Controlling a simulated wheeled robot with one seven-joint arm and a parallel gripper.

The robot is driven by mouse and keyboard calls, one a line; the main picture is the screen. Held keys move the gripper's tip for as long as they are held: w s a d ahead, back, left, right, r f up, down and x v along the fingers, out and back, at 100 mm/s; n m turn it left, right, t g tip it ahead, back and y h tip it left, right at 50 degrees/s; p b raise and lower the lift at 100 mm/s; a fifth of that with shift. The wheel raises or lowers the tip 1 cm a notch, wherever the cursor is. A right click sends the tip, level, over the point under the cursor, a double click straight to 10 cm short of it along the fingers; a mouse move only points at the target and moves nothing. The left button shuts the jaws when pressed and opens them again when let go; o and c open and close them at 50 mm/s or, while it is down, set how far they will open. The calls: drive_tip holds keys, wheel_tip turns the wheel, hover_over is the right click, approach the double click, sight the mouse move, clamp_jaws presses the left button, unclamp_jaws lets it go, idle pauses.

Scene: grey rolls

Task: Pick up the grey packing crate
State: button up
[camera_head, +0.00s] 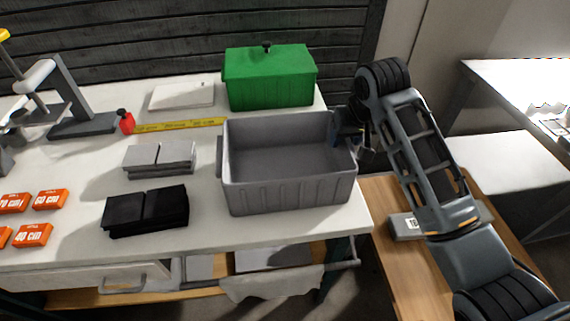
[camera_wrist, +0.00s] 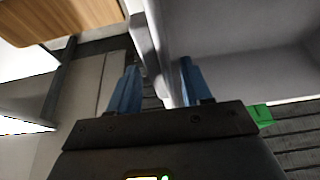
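The grey packing crate (camera_head: 285,190) is an open, empty-looking bin standing upright on the white workbench (camera_head: 215,224). My gripper (camera_head: 350,140) is at the upper part of its right wall, partly hidden by the crate rim and my arm. In the wrist view, the two blue fingers of my gripper (camera_wrist: 158,88) stand on either side of the crate wall (camera_wrist: 168,50). Dark background shows between the left finger and the wall, so the gripper looks open around the wall. Contact of the right finger is unclear.
A green lidded box (camera_head: 270,82) stands behind the crate. Grey blocks (camera_head: 160,158) and black blocks (camera_head: 146,211) lie to its left. A yellow measuring strip (camera_head: 180,125) runs behind the grey blocks. A wooden surface (camera_head: 395,262) lies right of the bench.

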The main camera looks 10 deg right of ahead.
clamp_jaws()
idle(0.4)
drive_tip(key=shift+r, duration=0.15)
